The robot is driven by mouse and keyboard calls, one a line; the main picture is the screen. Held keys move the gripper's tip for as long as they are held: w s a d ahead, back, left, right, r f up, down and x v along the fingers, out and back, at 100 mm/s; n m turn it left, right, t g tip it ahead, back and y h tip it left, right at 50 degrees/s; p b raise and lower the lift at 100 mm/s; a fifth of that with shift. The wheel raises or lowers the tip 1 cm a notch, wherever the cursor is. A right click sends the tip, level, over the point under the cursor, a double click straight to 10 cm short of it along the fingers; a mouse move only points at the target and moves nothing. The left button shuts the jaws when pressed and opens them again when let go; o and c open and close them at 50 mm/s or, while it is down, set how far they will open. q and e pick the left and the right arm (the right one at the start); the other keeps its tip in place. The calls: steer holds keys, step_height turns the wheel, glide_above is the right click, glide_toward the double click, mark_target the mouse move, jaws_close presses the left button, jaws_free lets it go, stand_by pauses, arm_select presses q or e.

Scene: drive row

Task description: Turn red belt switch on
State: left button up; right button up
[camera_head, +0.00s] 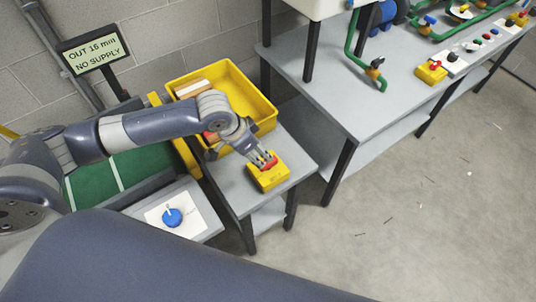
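A yellow switch box (267,176) with a red switch (271,164) on top sits on the small grey table below the yellow bin. My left gripper (262,159) reaches down from the upper left, with its fingertips right at the red switch. The fingers partly cover the switch, and I cannot tell whether they touch it, how far apart they are, or which way it is set. My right gripper is not in view.
A yellow bin (258,101) with blocks stands behind my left wrist. A blue knob (172,217) on a white plate is at the lower left, beside a green belt (134,170). A long grey workbench (330,98) with pipes and switches stands right; the floor there is mostly clear.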

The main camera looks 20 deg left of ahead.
mark_target(266, 162)
arm_select(q)
steer(key=x, duration=0.5)
steer(key=shift+f, duration=0.1)
steer(key=x, duration=0.3)
steer(key=shift+w+f, duration=0.1)
jaws_close()
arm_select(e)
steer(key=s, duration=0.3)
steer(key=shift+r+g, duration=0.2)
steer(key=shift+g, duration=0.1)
